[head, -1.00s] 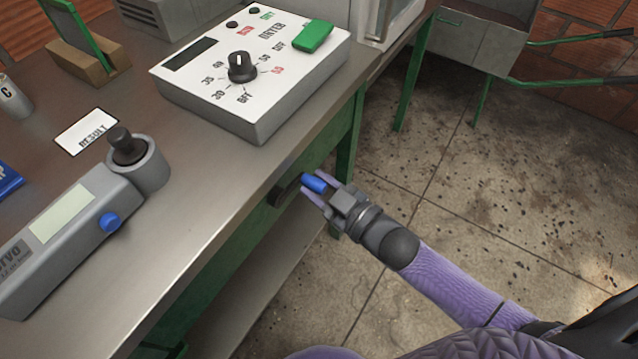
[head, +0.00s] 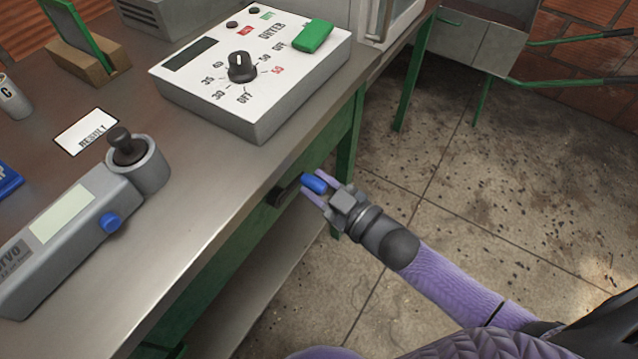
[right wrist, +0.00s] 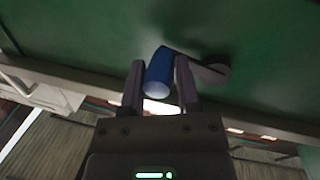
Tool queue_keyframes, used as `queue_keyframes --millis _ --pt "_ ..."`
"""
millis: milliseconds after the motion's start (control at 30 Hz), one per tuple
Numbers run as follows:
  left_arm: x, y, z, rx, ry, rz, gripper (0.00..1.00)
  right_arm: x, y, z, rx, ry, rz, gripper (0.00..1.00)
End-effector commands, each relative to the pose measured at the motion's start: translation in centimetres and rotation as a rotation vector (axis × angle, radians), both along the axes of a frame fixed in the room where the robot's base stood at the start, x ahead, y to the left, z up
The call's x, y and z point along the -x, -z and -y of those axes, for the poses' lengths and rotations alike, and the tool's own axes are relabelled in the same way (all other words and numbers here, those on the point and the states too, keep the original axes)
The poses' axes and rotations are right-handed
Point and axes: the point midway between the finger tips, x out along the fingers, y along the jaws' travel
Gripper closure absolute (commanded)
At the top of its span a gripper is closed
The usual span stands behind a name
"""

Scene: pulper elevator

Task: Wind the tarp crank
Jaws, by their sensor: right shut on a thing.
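The tarp crank (head: 285,191) sits on the green front of the table, just below the metal top's edge. It has a dark arm and a blue handle (head: 313,184). My right gripper (head: 315,186) is shut on the blue handle, with one finger on each side of it. The right wrist view shows the handle (right wrist: 159,74) between the fingers, and the crank arm (right wrist: 195,63) running right to a round hub (right wrist: 216,73) on the green panel. My left gripper is not in view.
On the metal tabletop (head: 225,190) stand a white control box (head: 285,95) with a dial, a grey instrument (head: 75,235) with a blue knob, and a RESULT card (head: 86,132). A green table leg (head: 349,150) stands just beyond the gripper. The floor (head: 440,235) to the right is open.

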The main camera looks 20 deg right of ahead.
Motion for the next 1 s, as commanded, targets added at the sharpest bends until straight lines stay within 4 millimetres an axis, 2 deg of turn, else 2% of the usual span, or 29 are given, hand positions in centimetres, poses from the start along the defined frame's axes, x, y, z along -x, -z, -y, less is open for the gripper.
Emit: queue_keyframes --millis 467,1000 --pt "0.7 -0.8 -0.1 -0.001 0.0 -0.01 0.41 0.0 -0.7 0.1 0.078 0.002 0.059 1.0" --pt "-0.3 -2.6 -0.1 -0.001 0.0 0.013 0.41 0.1 -3.5 -0.1 0.459 0.003 0.357 1.0"
